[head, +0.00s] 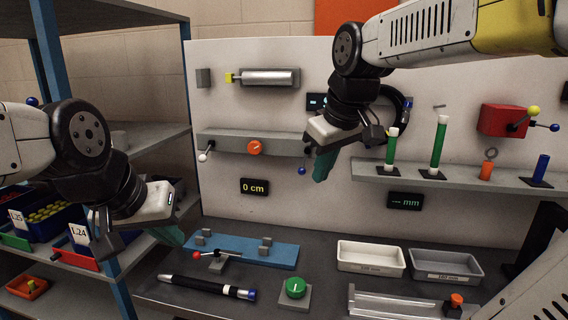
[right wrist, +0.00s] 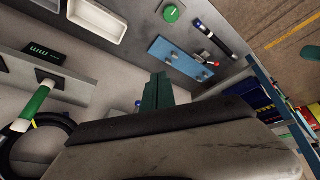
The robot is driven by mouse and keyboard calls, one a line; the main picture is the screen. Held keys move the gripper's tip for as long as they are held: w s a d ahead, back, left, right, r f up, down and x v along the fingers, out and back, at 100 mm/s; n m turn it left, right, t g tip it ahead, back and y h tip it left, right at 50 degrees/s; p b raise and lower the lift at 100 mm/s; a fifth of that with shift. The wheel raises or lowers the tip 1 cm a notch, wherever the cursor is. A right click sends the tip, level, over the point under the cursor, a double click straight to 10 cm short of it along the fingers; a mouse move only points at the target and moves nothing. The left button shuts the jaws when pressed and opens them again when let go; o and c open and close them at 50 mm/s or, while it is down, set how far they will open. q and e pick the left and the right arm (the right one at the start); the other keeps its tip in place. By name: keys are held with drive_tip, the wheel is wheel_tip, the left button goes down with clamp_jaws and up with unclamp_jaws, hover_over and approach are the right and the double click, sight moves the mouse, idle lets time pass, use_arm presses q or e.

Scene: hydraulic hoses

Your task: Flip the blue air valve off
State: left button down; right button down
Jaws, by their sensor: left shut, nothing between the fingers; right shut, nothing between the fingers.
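A lever with a blue ball (head: 302,170) hangs below the right end of the grey rail on the back panel. The blue ball also shows in the right wrist view (right wrist: 138,103), beside the finger tips. My right gripper (head: 322,168), with green fingers, is shut and empty just right of the blue ball in the head view. It shows in the right wrist view (right wrist: 157,92) too. Whether it touches the ball I cannot tell. My left gripper (head: 170,236) is shut and empty, low at the left, near the blue plate. The valve's body is partly hidden behind my right gripper.
On the same rail are a white-ball lever (head: 203,157) and an orange knob (head: 255,147). A red box (head: 502,120) with yellow and blue ball levers is at the right. The bench holds a blue plate (head: 250,250), a dark pen-like tool (head: 207,287) and two trays (head: 371,257).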

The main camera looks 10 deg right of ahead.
sight(304, 162)
drive_tip(key=w+a+r+n+g+h, duration=0.1)
drive_tip(key=w+a+r+n, duration=0.2)
drive_tip(key=w, duration=0.6)
drive_tip(key=w+a+r+n+g+h, duration=0.1)
drive_tip(key=w+a+n+h, duration=0.15)
drive_tip(key=w+n, duration=0.4)
drive_tip(key=w+d+f+m, duration=0.1)
drive_tip(key=w+d+f, duration=0.3)
drive_tip(key=w+f, duration=0.3)
wheel_tip(304, 162, down, 4)
drive_tip(key=shift+f+y, duration=0.1)
drive_tip(key=shift+y, duration=0.35)
drive_tip(key=shift+w, duration=0.1)
